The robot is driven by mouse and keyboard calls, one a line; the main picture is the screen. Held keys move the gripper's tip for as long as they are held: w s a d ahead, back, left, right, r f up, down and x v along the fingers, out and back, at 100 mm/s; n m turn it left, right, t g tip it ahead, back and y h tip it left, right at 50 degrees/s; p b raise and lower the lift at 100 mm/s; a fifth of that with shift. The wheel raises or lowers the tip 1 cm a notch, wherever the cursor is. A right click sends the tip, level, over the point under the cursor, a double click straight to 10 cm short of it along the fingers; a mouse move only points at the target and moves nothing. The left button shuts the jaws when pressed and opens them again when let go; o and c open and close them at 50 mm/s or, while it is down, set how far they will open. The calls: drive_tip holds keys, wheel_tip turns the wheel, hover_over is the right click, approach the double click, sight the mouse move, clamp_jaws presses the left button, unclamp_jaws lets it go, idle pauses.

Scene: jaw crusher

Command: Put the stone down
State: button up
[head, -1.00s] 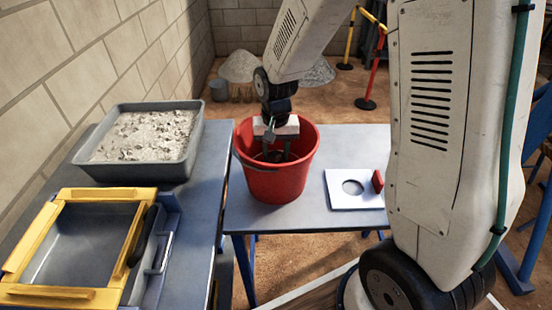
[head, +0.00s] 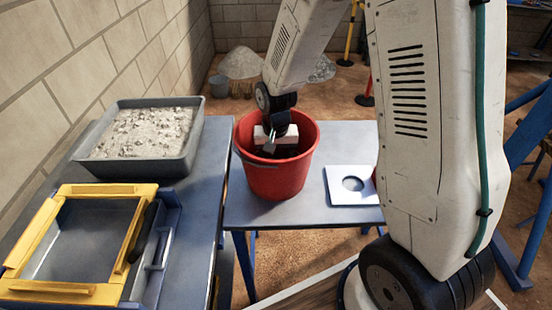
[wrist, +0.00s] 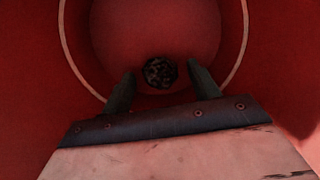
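The stone (wrist: 160,72), small, dark and speckled, shows in the wrist view against the red inside of the bucket. My gripper (wrist: 161,75) has its two fingers spread, one on each side of the stone, with a visible gap to it on both sides. The stone seems to lie on the bucket floor, though its contact is hard to judge. In the head view, the red bucket (head: 275,180) stands upright on the grey-blue table, and my gripper (head: 276,138) reaches down inside it. The bucket wall hides the fingertips and the stone there.
A white plate with a round hole (head: 350,186) lies right of the bucket. On the left table stand a grey tray of pale gravel (head: 140,170) and a yellow-framed box (head: 95,190). Bare table surface (head: 345,145) lies behind the plate. A brick wall is at left.

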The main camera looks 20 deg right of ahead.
wheel_tip(320, 180, up, 12)
drive_tip(key=s+r+n, duration=0.1)
drive_tip(key=s+r, duration=0.3)
drive_tip(key=s, duration=0.4)
drive_tip(key=s+d+r+n+t, duration=0.1)
drive_tip(key=s+r, duration=0.3)
drive_tip(key=s, duration=0.4)
drive_tip(key=s+d+r+n, duration=0.1)
drive_tip(key=s+r+n, duration=0.1)
drive_tip(key=s+r, duration=0.3)
drive_tip(key=s, duration=0.3)
drive_tip(key=shift+s, duration=0.35)
drive_tip(key=shift+d+t, duration=0.1)
drive_tip(key=shift+t, duration=0.2)
